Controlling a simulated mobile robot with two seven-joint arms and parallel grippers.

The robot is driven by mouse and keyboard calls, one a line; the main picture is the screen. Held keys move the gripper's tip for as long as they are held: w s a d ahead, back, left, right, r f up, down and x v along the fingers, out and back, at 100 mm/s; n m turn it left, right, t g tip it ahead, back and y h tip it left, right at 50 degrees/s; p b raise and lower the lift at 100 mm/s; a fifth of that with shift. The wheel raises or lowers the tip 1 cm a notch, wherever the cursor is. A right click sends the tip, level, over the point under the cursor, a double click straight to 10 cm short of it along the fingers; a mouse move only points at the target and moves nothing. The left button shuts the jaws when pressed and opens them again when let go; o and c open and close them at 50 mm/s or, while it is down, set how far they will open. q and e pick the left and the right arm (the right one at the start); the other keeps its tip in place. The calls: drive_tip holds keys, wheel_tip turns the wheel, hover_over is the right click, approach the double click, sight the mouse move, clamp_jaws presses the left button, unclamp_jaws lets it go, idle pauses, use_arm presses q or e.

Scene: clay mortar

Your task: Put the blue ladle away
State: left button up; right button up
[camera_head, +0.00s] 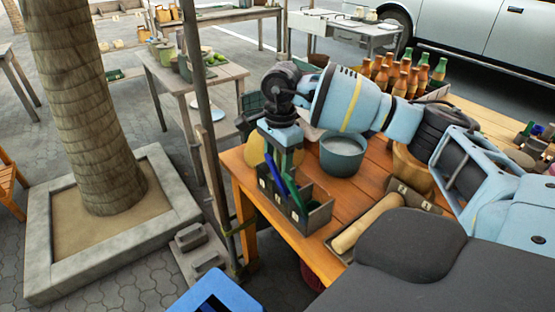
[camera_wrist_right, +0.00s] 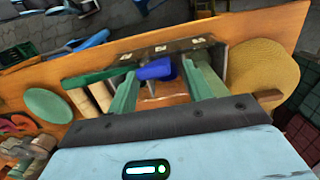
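The blue ladle (camera_head: 274,174) shows in the head view as a tilted blue handle at the left part of a grey divided box (camera_head: 318,217) with small labels. Its lower end is hidden by the box. A green utensil (camera_head: 293,190) leans right beside it. My right gripper (camera_head: 283,158) points down over the box. In the right wrist view its two green fingers (camera_wrist_right: 160,82) are spread, with the blue ladle (camera_wrist_right: 156,70) between them and visible gaps beside it. The green utensil (camera_wrist_right: 97,75) lies to the left there. My left gripper is not in view.
The box stands near the wooden table's edge. A teal pot (camera_head: 343,155) stands behind it, and a tray with a rolling pin (camera_head: 366,224) lies to its right. A yellowish round thing (camera_wrist_right: 262,75) is beside the box. A crate of bottles (camera_head: 405,78) stands at the back.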

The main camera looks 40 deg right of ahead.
drive_tip(key=shift+r, duration=0.1)
wheel_tip(320, 180, up, 8)
drive_tip(key=shift+d, duration=0.25)
drive_tip(key=shift+f, duration=0.2)
idle(0.4)
